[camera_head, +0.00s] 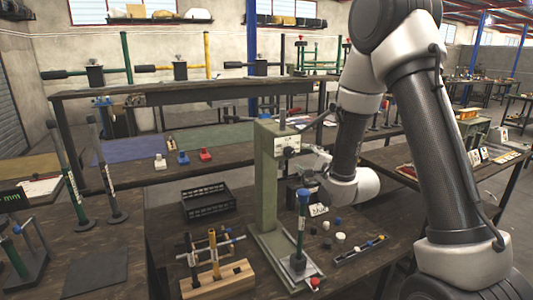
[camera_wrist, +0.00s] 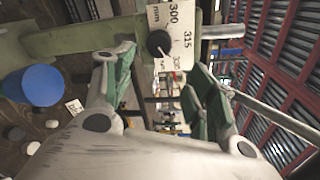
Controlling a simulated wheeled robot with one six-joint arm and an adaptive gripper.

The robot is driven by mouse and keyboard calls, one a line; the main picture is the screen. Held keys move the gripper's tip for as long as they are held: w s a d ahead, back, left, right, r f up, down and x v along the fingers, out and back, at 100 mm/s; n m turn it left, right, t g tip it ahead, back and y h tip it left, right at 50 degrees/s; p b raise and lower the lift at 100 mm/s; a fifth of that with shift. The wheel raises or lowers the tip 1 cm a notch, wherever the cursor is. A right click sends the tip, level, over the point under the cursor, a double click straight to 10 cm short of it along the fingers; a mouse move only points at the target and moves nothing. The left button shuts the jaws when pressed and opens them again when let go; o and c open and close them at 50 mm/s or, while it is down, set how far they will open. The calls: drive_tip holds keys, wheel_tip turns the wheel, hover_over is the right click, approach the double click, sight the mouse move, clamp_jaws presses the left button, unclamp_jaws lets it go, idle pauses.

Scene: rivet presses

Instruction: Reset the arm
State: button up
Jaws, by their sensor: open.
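My arm reaches down from the upper right in the head view, and its wrist bends toward the green rivet press (camera_head: 268,180). My gripper (camera_head: 315,165) is close to the press on its right side, partly hidden and small there. In the wrist view my gripper (camera_wrist: 163,75) is open, its two green-padded fingers spread with nothing held between them. A white scale plate (camera_wrist: 170,35) marked 300 and 315, with a dark round knob, is just beyond the fingertips, on the green press arm (camera_wrist: 85,37). I cannot tell whether a finger touches the press.
A black crate (camera_head: 208,202) and a wooden block with upright tools (camera_head: 217,278) stand left of the press. Small caps (camera_head: 340,238) and a narrow tray (camera_head: 361,250) lie to the right. A long shelf (camera_head: 200,85) runs behind.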

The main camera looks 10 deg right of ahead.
drive_tip(key=s+d+r+n+g+h, duration=0.3)
drive_tip(key=s+d+r+n, duration=0.2)
drive_tip(key=r+n, duration=0.1)
drive_tip(key=s+d+r+n+g, duration=0.1)
drive_tip(key=s+d+n+g, duration=0.1)
drive_tip(key=s, duration=0.8)
drive_tip(key=s+d+r+n+g+h, duration=0.1)
drive_tip(key=s+d+n+g, duration=0.1)
drive_tip(key=s+n+g, duration=0.2)
drive_tip(key=s+d+r+n+g, duration=0.2)
drive_tip(key=s+n, duration=0.5)
drive_tip(key=s, duration=1.1)
drive_tip(key=shift+s+d+g+h, duration=0.15)
drive_tip(key=shift+d+g+h, duration=0.15)
drive_tip(key=shift+g, duration=0.3)
